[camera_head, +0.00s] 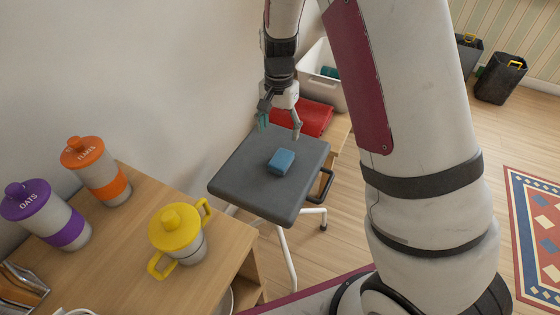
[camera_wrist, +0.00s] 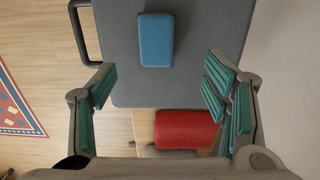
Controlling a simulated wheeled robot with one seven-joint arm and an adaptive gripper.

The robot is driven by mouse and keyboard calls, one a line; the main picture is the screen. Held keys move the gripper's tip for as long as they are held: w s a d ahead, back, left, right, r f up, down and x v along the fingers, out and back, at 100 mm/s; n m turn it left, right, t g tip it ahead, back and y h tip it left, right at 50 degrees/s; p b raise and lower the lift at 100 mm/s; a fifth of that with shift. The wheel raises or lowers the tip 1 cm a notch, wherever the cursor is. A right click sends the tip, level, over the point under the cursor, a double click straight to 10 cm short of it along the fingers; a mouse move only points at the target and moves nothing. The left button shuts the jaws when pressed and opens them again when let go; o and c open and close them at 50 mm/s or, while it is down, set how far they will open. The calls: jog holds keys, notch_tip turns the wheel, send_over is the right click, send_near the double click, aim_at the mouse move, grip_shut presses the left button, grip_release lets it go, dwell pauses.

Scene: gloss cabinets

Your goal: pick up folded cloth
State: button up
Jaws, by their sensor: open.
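A red folded cloth (camera_head: 308,118) lies on a light wooden surface just beyond the grey stool seat (camera_head: 245,177). It also shows at the lower middle of the wrist view (camera_wrist: 186,129). A small blue block (camera_head: 281,162) rests on the seat and shows at the top of the wrist view (camera_wrist: 156,40). My gripper (camera_head: 280,127) is open and empty, pointing down above the far part of the seat. In the wrist view the fingers (camera_wrist: 160,88) are wide apart, with the seat edge between them. The right finger partly borders the red cloth.
A wooden table at lower left holds a yellow two-handled mug (camera_head: 180,235), an orange-lidded canister (camera_head: 95,170) and a purple-lidded canister (camera_head: 46,215). A white bin (camera_head: 322,78) stands behind the red cloth. The wall is close on the left. Open floor lies at right.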

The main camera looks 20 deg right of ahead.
aim_at(282, 158)
notch_tip(282, 158, down, 7)
jog(key=shift+f+b, duration=0.2)
jog(key=shift+b, duration=0.45)
jog(key=shift+s+d+f+b, duration=0.1)
jog(key=shift+f+b, duration=0.15)
jog(key=shift+f, duration=0.65)
jog(key=shift+w+d+f+b, duration=0.15)
jog(key=shift+f+b, duration=0.1)
jog(key=shift+f, duration=0.6)
jog(key=shift+s+d+f+b, duration=0.15)
jog(key=shift+f+b, duration=0.1)
jog(key=shift+f, duration=0.65)
jog(key=c, duration=1.1)
